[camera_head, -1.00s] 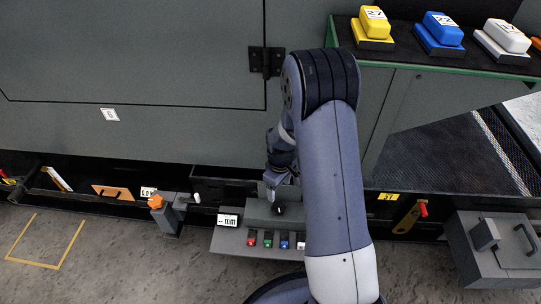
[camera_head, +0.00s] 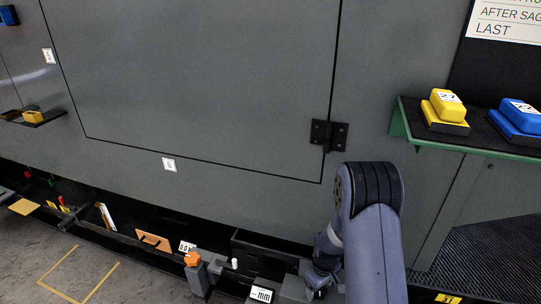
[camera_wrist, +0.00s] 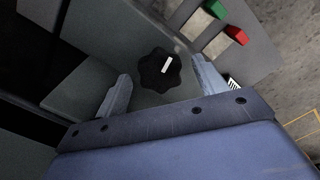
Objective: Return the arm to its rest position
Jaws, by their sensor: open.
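My arm reaches down from the lower right in the head view, in front of the grey enclosure wall (camera_head: 210,90). My gripper (camera_wrist: 160,88) shows in the wrist view with its two fingers spread wide apart, open and empty. A black lobed knob (camera_wrist: 160,70) with a white mark sits on a grey block (camera_wrist: 205,70) between and beyond the fingertips. I cannot tell how far the fingertips are from the knob. In the head view the gripper's tips are partly hidden low beside the arm.
A green-edged shelf (camera_head: 480,145) at right bears a yellow button block (camera_head: 447,105) and a blue one (camera_head: 520,115). A black hinge (camera_head: 328,134) is left of it. Red (camera_wrist: 237,35) and green (camera_wrist: 215,8) keys lie near the knob. An orange knob (camera_head: 192,259) stands left of the gripper.

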